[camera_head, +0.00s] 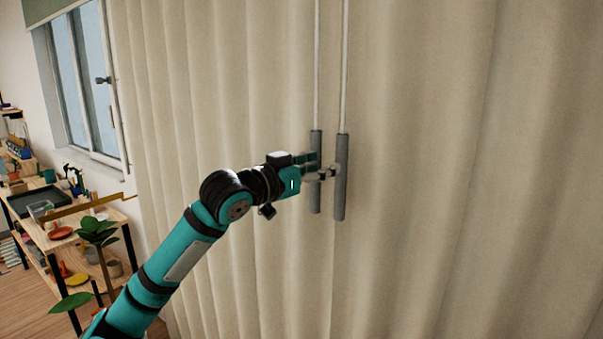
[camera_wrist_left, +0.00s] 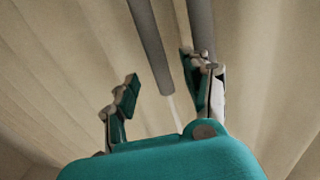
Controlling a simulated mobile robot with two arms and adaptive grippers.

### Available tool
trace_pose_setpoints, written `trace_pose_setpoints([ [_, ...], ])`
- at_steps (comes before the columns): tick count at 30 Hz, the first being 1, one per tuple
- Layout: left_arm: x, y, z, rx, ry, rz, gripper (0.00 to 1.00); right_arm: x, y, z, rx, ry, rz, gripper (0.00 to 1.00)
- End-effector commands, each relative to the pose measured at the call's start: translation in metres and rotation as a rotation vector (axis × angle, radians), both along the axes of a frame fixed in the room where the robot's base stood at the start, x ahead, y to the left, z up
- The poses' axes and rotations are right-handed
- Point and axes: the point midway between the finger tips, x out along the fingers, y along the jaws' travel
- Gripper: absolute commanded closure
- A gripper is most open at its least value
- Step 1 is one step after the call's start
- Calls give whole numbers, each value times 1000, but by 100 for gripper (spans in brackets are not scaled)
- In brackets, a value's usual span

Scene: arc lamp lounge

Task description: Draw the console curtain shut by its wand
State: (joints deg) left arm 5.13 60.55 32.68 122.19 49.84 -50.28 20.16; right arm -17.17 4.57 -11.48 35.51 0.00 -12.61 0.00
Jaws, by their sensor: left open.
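The beige curtain (camera_head: 440,180) hangs in folds across most of the head view, with no clear gap near the wands. Two wands with thin white rods and grey handles hang side by side, a left wand (camera_head: 316,140) and a right wand (camera_head: 341,195). My left gripper (camera_head: 318,166) is open at the handles. In the left wrist view, one grey handle (camera_wrist_left: 150,45) lies between the spread fingers (camera_wrist_left: 165,87), apart from both. The other handle (camera_wrist_left: 201,25) runs behind the right-hand finger; I cannot tell whether they touch. My right gripper is out of view.
A window (camera_head: 85,80) stands at the left, beside the curtain's edge. Below it, a wooden shelf unit (camera_head: 95,222) holds pots, trays and other small items. A leafy plant (camera_head: 95,232) stands near my left arm.

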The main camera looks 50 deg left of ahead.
Motion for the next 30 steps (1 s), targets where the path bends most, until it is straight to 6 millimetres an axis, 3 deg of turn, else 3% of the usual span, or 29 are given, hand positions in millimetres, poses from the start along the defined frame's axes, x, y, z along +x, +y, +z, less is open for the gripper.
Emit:
trace_pose_setpoints([
  [6, -34, -1, -1, -3, 1, 0, 51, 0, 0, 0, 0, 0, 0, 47],
  [11, -48, -2, -1, -1, 1, 1, 51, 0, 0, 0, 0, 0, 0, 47],
  [30, -51, -2, -1, 1, 2, 1, 51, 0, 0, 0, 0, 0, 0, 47],
])
